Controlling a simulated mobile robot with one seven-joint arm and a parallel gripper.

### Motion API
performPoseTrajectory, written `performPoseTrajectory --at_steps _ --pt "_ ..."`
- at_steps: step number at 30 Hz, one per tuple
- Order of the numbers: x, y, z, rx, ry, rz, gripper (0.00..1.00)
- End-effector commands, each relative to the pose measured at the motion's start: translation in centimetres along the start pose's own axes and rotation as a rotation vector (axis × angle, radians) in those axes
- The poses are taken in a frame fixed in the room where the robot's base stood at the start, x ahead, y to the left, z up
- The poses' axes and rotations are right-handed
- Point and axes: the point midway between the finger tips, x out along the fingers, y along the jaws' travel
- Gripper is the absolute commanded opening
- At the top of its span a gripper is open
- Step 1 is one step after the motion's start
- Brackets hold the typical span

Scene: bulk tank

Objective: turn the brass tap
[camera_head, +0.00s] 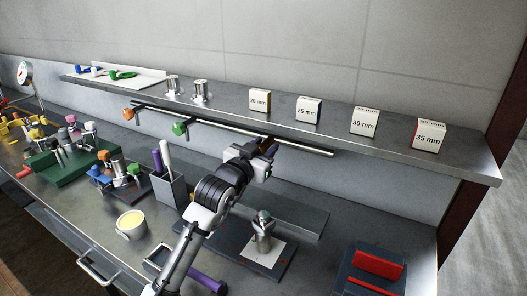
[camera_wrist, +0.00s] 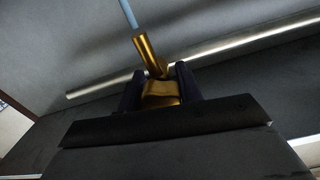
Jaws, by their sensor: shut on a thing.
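The brass tap shows in the wrist view (camera_wrist: 151,54) as a gold-coloured body beside a horizontal metal rail, with a pale blue rod or tube running up from it. My gripper (camera_wrist: 160,92) has its two dark fingers on either side of the tap's lower brass part and is shut on it. In the head view my gripper (camera_head: 262,160) is at the rail under the shelf, right of the green-handled tap. Only a small bit of the brass tap (camera_head: 268,146) shows there; my gripper hides most of it.
The rail (camera_head: 215,131) runs under the shelf (camera_head: 290,108), carrying an orange tap (camera_head: 128,113) and a green tap (camera_head: 180,128). Boxes marked in millimetres, such as the 35 mm box (camera_head: 428,136), stand above. Below are a grey holder (camera_head: 171,189), a cup (camera_head: 131,225) and a red-topped tray (camera_head: 375,268).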

Motion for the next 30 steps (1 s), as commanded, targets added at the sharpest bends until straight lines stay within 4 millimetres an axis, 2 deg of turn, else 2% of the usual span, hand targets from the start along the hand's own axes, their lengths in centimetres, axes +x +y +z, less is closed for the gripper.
performPoseTrajectory --at_steps 1,9,21,22,26,30 --pt "0.01 0.13 0.59 0.031 0.004 0.001 0.13" --pt "-0.02 0.02 0.28 0.185 0.004 -0.001 0.12" --pt "-0.02 -0.02 -0.04 0.213 0.002 -0.001 0.13" --pt "-0.03 -0.02 -0.04 0.213 0.002 -0.001 0.38" --pt "-0.03 -0.02 -0.04 0.212 0.002 -0.001 0.55" --pt "-0.03 -0.02 -0.04 0.211 0.002 -0.001 0.57"
